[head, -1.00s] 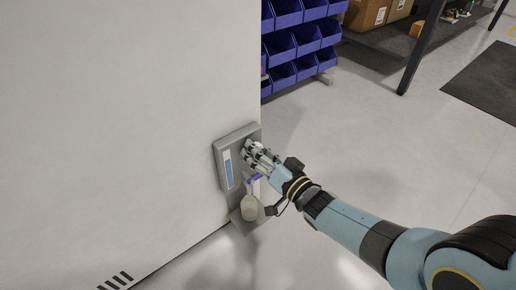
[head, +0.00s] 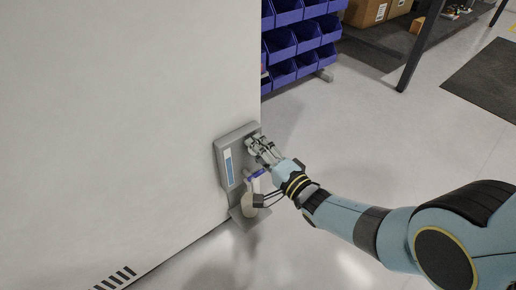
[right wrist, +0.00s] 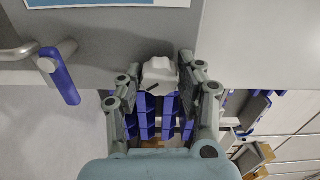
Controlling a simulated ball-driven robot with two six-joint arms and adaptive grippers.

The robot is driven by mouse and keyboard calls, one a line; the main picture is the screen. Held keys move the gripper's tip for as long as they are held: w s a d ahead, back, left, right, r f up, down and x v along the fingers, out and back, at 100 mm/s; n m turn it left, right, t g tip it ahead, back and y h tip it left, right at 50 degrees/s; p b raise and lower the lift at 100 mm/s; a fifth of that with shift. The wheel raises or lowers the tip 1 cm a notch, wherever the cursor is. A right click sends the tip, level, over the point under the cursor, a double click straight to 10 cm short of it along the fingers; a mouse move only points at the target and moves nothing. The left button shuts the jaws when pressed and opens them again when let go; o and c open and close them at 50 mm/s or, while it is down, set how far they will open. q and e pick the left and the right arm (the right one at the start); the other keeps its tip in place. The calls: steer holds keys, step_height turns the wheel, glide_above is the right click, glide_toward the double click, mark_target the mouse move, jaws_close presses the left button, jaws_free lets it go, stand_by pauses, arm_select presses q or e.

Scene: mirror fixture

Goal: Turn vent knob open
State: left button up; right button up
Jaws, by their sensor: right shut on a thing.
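The vent knob (right wrist: 160,72) is a small white knob on a grey wall panel (head: 232,150). In the right wrist view a short dark slanted mark shows on it. My right gripper (right wrist: 160,80) has one finger on each side of the knob and is shut on it. In the head view my right gripper (head: 257,145) reaches the upper right of the panel, and its fingers mostly hide the knob. My left gripper is in neither view.
A blue-handled lever (right wrist: 60,78) sits beside the knob on the panel.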

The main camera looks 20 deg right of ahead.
steer(key=shift+m, duration=1)
steer(key=m, duration=0.3)
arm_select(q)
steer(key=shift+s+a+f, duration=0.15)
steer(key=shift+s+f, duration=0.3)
arm_select(e)
steer(key=shift+f+m, duration=0.1)
steer(key=shift+m, duration=0.7)
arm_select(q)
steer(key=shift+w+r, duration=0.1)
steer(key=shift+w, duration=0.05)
arm_select(e)
steer(key=o, duration=1.2)
steer(key=shift+c, duration=0.2)
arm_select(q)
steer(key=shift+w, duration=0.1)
arm_select(e)
steer(key=shift+s, duration=0.1)
steer(key=v, duration=1.1)
steer(key=shift+s+d, duration=0.15)
steer(key=shift+s, duration=0.25)
